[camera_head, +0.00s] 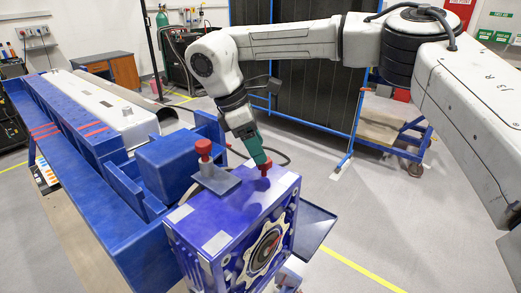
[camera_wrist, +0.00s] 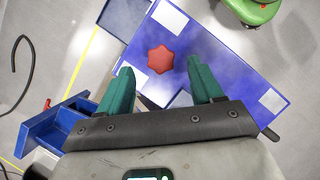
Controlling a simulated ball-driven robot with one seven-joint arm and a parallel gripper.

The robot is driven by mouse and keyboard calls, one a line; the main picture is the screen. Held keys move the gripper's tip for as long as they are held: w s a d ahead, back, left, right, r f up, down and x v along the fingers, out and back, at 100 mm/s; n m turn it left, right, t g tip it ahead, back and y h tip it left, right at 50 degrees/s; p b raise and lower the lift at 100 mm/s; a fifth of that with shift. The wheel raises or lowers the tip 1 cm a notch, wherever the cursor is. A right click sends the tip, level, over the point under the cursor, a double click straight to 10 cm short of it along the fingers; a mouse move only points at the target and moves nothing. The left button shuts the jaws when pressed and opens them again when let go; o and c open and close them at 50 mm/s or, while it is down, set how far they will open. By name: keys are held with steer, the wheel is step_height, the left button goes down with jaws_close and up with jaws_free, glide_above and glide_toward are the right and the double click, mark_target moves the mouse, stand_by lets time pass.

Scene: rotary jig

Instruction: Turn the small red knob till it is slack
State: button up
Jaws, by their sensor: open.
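A red knob (camera_head: 264,168) stands on top of the blue-purple jig box (camera_head: 240,203), near its back right edge. In the wrist view this knob (camera_wrist: 160,59) is star-shaped and lies between and just beyond my fingertips. My gripper (camera_head: 261,158) has green fingers, reaches down from above and is open around or just above the knob. In the wrist view the two fingers of my gripper (camera_wrist: 160,70) are spread wide with gaps to the knob. I cannot tell how deep they reach. A second, taller red knob (camera_head: 204,148) stands on a grey plate to the left.
A grey plate (camera_head: 216,182) juts over the box's left back edge. A long blue machine frame (camera_head: 80,150) lies on the left. The box's front carries a round gear-like disc (camera_head: 266,248). A dark tray (camera_head: 316,226) sticks out right. Floor at the right is clear.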

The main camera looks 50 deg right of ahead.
mark_target(264, 167)
steer(key=shift+p+x, duration=0.35)
steer(key=shift+x, duration=1.35)
steer(key=shift+c, duration=0.5)
steer(key=c, duration=0.9)
